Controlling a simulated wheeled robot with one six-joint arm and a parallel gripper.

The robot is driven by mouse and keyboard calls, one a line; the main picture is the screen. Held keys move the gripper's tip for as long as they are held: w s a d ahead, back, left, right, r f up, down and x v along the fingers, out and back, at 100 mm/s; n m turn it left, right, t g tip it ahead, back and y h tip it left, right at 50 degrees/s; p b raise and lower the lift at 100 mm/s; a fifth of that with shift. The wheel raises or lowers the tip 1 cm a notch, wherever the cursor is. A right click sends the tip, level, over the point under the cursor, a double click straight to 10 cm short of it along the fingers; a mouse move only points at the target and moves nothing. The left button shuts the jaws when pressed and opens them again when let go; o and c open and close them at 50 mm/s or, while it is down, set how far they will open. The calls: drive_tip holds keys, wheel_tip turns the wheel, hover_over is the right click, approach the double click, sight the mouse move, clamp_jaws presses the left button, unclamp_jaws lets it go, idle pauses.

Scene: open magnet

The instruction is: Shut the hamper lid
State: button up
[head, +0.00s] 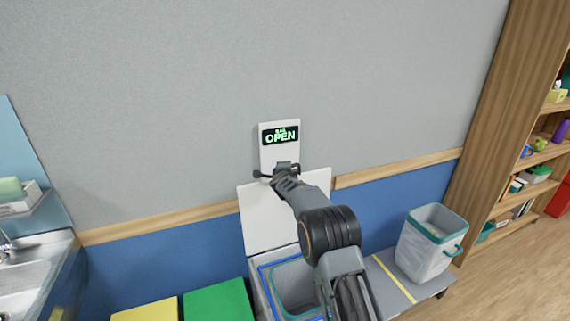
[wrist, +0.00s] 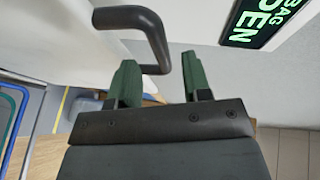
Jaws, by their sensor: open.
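The hamper (head: 254,288) stands against the wall with its top open, showing a blue-rimmed liner inside. Its white lid (head: 262,215) is raised upright against the wall. A dark bar handle (wrist: 147,22) crosses the top of the wrist view and bends down toward my fingers. My gripper (head: 284,168) is at the lid's upper edge, with its two green fingers (wrist: 158,75) apart. The handle's bent end shows between the fingertips; I cannot tell whether it touches them. My arm hides part of the lid and the hamper's right side.
A white panel with a lit "BAG OPEN" display (head: 280,136) is just above my gripper. A white bin (head: 428,246) stands on a grey bench at right. Yellow (head: 146,311) and green (head: 218,301) boxes are left of the hamper. A wooden shelf (head: 497,120) is far right.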

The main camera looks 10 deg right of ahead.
drive_tip(key=shift+p+x, duration=1.55)
drive_tip(key=shift+x, duration=0.7)
drive_tip(key=shift+c, duration=0.2)
clamp_jaws()
